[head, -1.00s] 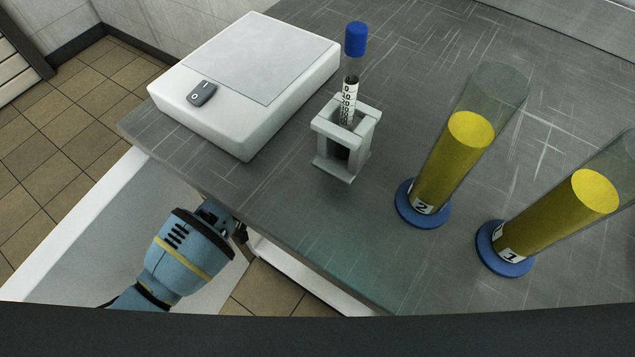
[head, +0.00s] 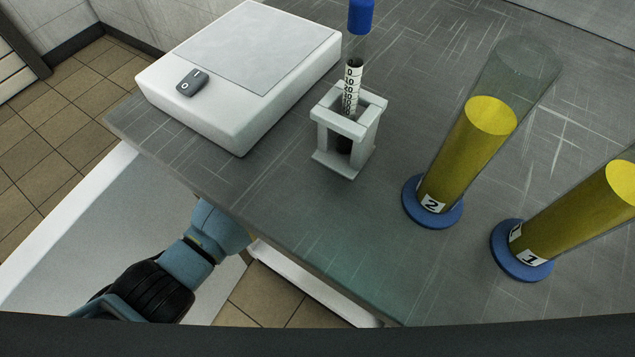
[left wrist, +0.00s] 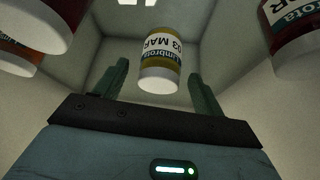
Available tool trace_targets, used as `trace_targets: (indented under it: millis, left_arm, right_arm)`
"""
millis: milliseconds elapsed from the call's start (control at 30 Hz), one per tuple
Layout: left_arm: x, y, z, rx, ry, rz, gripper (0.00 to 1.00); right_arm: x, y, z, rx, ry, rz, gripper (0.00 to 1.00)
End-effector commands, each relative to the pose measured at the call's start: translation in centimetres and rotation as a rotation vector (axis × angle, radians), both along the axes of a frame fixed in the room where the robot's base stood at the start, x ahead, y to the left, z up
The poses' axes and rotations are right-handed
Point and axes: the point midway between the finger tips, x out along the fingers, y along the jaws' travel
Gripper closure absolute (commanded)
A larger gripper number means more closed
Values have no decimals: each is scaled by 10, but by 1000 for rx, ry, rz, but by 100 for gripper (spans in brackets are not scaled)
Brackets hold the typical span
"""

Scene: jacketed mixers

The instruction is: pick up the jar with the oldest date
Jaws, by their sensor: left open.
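In the left wrist view a jar (left wrist: 161,58) shows yellow contents, a white end and a label reading "Lambrota" and "03 MAR", upside down in the picture. My left gripper (left wrist: 158,72) is open, with its two fingers on either side of this jar in the picture; I cannot tell whether they touch it. A dark red jar (left wrist: 293,30), also labelled "Lambrota", is at the right; its date is not readable. Another red jar (left wrist: 45,20) and an orange one (left wrist: 14,58) are cut off at the left. In the head view the left hand is hidden under the worktop.
Pale walls (left wrist: 228,58) enclose the jars. On the grey worktop (head: 270,215) stand a white device (head: 190,110), a rack (head: 345,130) holding a blue-capped tube, and two yellow-filled cylinders numbered 2 (head: 465,160) and 1 (head: 570,225). The worktop's front edge is above my left arm.

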Motion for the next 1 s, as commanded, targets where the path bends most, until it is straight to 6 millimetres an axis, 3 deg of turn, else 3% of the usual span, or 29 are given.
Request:
trace_targets:
  millis: [233, 600, 1000]
  left_arm:
    - [10, -12, -31, 0, 5, 0, 30]
    - [13, -13, -33, 0, 1, 0, 31]
    - [13, -14, -33, -1, 1, 0, 82]
  right_arm:
    - [-5, -2, -19, -4, 17, 1, 64]
    - [-6, -4, -20, -7, 19, -2, 64]
    - [-8, -4, -20, -6, 24, -2, 64]
